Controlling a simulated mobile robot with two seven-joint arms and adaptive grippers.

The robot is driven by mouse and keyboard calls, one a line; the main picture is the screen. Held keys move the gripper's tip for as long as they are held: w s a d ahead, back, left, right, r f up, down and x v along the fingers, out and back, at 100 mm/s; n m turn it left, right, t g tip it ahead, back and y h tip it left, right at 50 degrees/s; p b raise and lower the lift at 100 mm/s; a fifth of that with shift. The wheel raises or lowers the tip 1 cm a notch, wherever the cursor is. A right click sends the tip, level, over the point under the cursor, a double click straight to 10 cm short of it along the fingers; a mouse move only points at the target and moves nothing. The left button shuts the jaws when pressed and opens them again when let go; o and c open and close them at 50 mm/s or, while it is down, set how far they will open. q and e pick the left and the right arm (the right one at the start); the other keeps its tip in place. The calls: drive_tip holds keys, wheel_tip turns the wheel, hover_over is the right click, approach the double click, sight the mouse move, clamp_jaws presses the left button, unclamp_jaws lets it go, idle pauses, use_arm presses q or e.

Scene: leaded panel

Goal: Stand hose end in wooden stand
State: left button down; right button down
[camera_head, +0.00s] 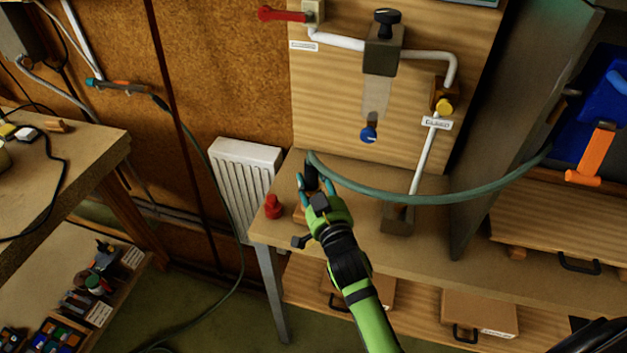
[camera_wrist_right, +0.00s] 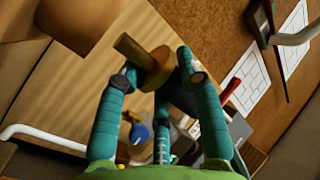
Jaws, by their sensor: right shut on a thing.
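My right gripper (camera_head: 313,184) is over the left end of the wooden bench, its fingers shut on the hose end (camera_head: 311,172). The hose end's dark body shows between the fingertips, with the green hose (camera_head: 430,197) curving away to the right. In the right wrist view, the teal fingers (camera_wrist_right: 165,78) close around a brass-coloured fitting (camera_wrist_right: 150,62) with a round flange and short stem. A small wooden block, perhaps the wooden stand (camera_head: 300,216), shows partly behind the gripper. I cannot tell whether the hose end touches it. My left gripper is not in view.
A red knob-like piece (camera_head: 273,207) stands on the bench just left of the gripper. A white radiator (camera_head: 245,180) is at the left, and a grey upright (camera_head: 510,110) at the right.

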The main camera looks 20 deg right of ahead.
sight(314, 193)
drive_tip(key=shift+f+b, duration=0.95)
drive_tip(key=shift+f, duration=0.4)
drive_tip(key=c, duration=0.7)
unclamp_jaws()
drive_tip(key=shift+s, duration=0.1)
drive_tip(key=shift+c, duration=0.2)
drive_tip(key=shift+f, duration=0.3)
drive_tip(key=shift+s, duration=0.15)
drive_tip(key=shift+s+f, duration=0.1)
drive_tip(key=shift+s, duration=0.25)
drive_tip(key=s+r, duration=0.1)
drive_tip(key=s, duration=1)
drive_tip(key=shift+a+r, duration=0.2)
